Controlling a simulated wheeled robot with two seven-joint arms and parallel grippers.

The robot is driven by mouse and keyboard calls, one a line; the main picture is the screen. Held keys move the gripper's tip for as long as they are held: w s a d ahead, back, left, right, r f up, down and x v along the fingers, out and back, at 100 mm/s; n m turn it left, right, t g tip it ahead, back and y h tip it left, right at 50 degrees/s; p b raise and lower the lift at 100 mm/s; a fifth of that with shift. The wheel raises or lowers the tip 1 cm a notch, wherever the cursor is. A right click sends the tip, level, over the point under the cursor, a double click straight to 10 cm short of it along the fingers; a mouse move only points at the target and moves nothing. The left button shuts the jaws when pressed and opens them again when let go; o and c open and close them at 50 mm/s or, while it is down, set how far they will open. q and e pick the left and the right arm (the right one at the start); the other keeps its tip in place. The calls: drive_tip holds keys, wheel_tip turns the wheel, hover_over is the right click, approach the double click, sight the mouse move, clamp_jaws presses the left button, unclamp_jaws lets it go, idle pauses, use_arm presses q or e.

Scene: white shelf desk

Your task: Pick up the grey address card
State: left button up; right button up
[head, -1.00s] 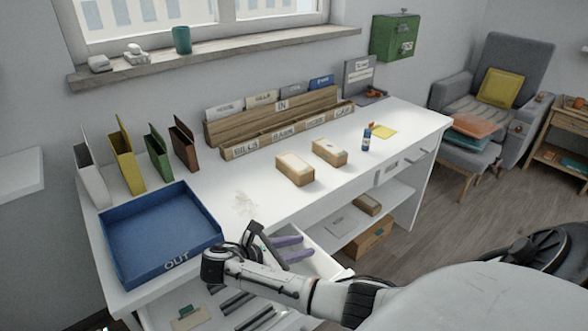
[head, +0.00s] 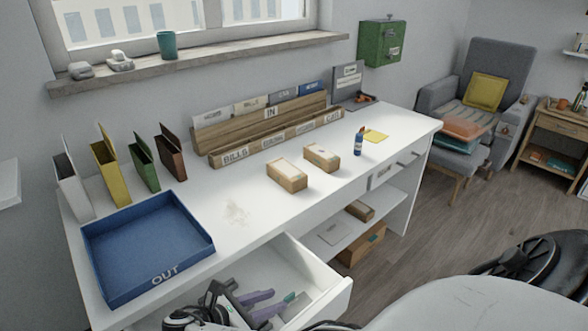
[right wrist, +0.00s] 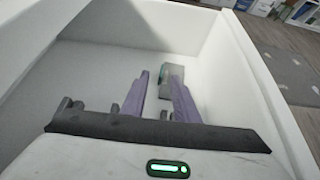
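A small grey card-like piece with a green patch (right wrist: 177,71) stands in the open white drawer, toward its far end in the right wrist view. It looks like the grey address card, but its print is too small to read. In the head view only a green bit (head: 290,297) of it shows by the fingertips. My right gripper (right wrist: 159,82) is open inside the drawer, its two purple fingers apart and pointing at the card. The right finger partly covers it; I cannot tell whether they touch. It also shows in the head view (head: 278,299). My left gripper is not in view.
The drawer walls (head: 318,264) stand close around my right gripper. On the desk are a blue OUT tray (head: 200,255), two card boxes (head: 287,175) (head: 322,157), a wooden IN sorter (head: 225,140) and a glue bottle (head: 359,143).

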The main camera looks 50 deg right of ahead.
sight(289, 296)
drive_tip(key=x, duration=0.4)
drive_tip(key=shift+s+d+f, duration=0.1)
drive_tip(key=shift+s+d, duration=0.15)
clamp_jaws()
